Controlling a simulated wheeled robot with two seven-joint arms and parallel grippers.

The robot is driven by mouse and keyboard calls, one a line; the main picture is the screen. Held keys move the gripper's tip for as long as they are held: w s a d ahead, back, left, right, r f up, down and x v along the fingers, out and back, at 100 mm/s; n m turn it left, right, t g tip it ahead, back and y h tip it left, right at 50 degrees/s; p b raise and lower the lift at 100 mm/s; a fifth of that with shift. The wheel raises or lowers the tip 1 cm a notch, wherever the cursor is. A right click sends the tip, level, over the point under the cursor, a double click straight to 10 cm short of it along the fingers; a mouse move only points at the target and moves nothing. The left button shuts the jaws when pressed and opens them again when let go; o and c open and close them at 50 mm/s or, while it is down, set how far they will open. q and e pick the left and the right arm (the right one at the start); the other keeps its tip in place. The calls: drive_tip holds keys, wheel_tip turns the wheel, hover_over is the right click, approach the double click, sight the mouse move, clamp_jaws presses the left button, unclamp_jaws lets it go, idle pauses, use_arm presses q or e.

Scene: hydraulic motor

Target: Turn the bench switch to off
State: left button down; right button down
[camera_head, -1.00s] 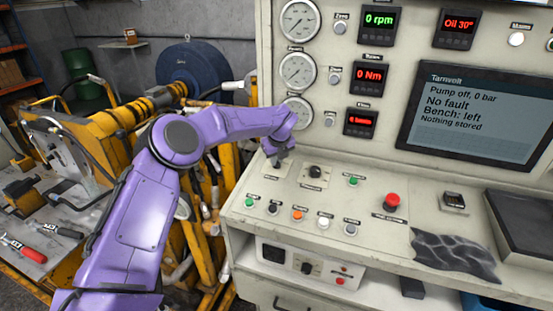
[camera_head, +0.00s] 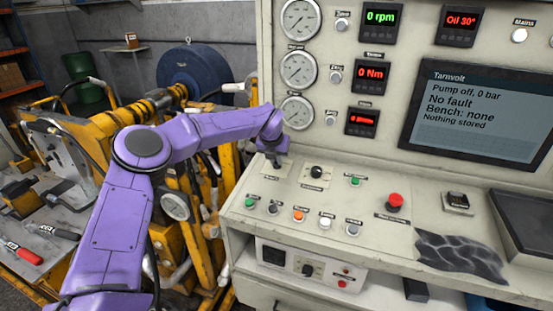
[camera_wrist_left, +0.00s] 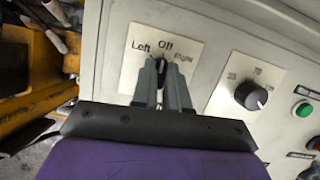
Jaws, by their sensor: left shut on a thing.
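The bench switch (camera_wrist_left: 161,66) is a small black knob on a white plate (camera_wrist_left: 135,58) marked Left, Off and Right. In the left wrist view its pointer is at Off, at the top middle. My left gripper (camera_wrist_left: 162,72) is shut on the knob, with a grey finger on each side. In the head view the gripper (camera_head: 274,160) reaches down to the plate at the console's left end, and the knob is mostly hidden there. The display (camera_head: 478,112) reads "Bench: none", "Pump off, 0 bar" and "No fault". My right gripper is not in view.
A black rotary knob (camera_head: 317,172) sits just right of the switch. Several coloured buttons and a red emergency stop (camera_head: 395,202) lie further along the panel. Gauges (camera_head: 298,70) stand above. Yellow machinery (camera_head: 110,120) is to the left.

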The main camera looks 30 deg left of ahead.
use_arm(q)
drive_tip(key=shift+m, duration=0.6)
drive_tip(key=c, duration=1.1)
unclamp_jaws()
drive_tip(key=shift+c, duration=0.2)
drive_tip(key=b+v, duration=0.3)
drive_tip(key=v, duration=0.7)
drive_tip(key=shift+r, duration=0.2)
drive_tip(key=shift+s+a, duration=0.1)
